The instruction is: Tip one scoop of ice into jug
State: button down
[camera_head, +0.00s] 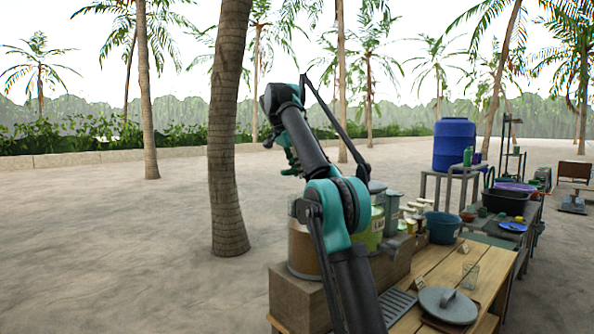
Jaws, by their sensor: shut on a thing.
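My teal and black arm rises through the middle of the view and hides part of the work area. A round grey lid (448,305) with a handle lies near the table's front. No scoop or ice can be made out.
A wooden table (487,261) carries a slotted grey tray (397,303). Behind it, a brown block (295,300) bears a tan container (301,250) and a labelled green one (376,237). A blue bucket (442,228) stands beyond. Open sand lies left.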

jog(key=shift+s+d+f+m+t+y, duration=0.15)
jog(key=shift+f+t+y, duration=0.2)
jog(key=shift+f+t, duration=0.25)
jog(key=shift+s+a+f+m+t+y, duration=0.15)
jog(key=shift+f+t+y, duration=0.25)
jog(key=shift+t, duration=0.3)
jog(key=shift+s+d+f+m+t+y, duration=0.1)
jog(key=shift+s+d+m+t+y, duration=0.35)
jog(key=shift+t, duration=1.5)
jog(key=shift+s+m+t+y, duration=0.3)
jog(key=shift+m+t+y, duration=0.4)
jog(key=shift+t, duration=1.2)
jog(key=shift+s+d+f+m+t+y, duration=0.1)
jog(key=shift+s+d+m+t+y, duration=0.45)
jog(key=shift+t, duration=1.4)
jog(key=shift+w+a, duration=0.2)
jog(key=shift+a, duration=0.1)
